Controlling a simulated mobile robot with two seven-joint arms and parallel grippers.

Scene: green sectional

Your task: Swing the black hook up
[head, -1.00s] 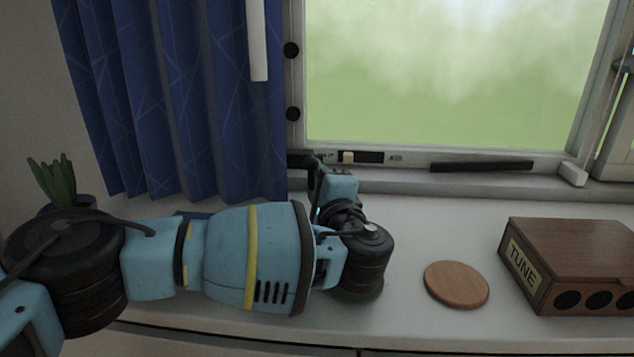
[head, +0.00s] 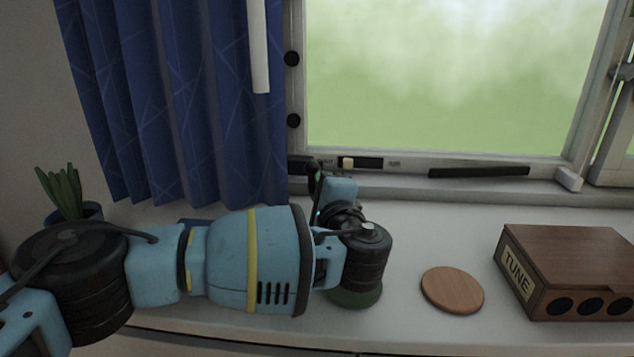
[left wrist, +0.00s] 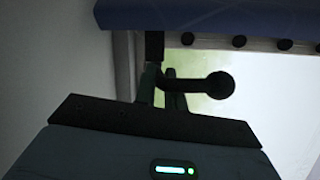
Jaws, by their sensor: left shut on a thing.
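The black hook (left wrist: 200,86) shows in the left wrist view as a short dark bar with a round knob at its right end, lying roughly level in that picture. My left gripper (left wrist: 158,88) is shut on its left part. In the head view my left gripper (head: 317,186) is at the lower left corner of the window frame, beside the curtain's edge. There my own wrist and the dark fingers hide most of the hook, so its angle is hard to tell. My right gripper is in neither view.
A blue curtain (head: 170,100) hangs left of the window (head: 445,75). On the white sill stand a potted plant (head: 62,190) at left, a round wooden disc (head: 452,289) and a wooden box marked TUNE (head: 575,270) at right. A green round thing (head: 355,296) lies under my wrist.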

